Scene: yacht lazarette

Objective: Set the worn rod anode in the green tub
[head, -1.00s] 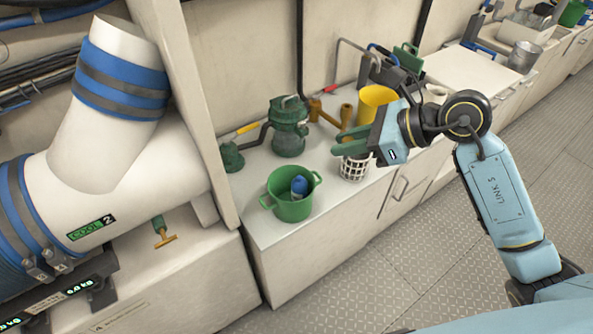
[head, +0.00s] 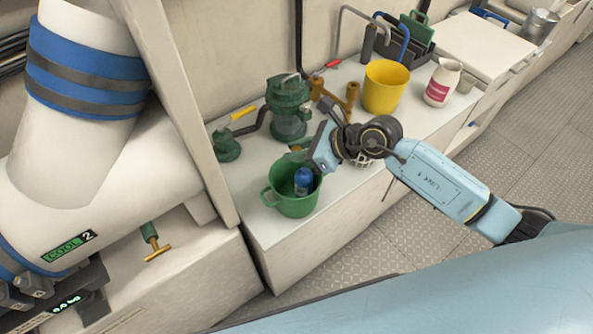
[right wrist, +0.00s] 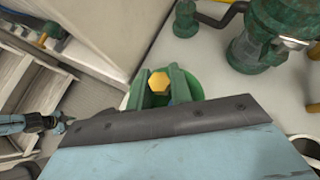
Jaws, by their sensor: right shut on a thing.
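The green tub (head: 290,208) stands on the white counter, with a blue bottle (head: 304,181) inside it. My right gripper (head: 297,153) is over the tub's back rim in the head view. In the right wrist view its green fingers are shut on a piece with a yellow, brass-like hexagonal end (right wrist: 158,82), which I take to be the rod anode. The rest of that piece is hidden by the fingers, so its wear and length cannot be seen. The tub (right wrist: 196,86) shows behind and below the fingers.
A green pump-like strainer (head: 288,106) stands behind the tub, with a smaller green fitting (head: 226,145) to its left. A yellow bucket (head: 385,87) and a white bottle (head: 443,82) stand farther right. A white basket beside the tub is mostly covered by my arm.

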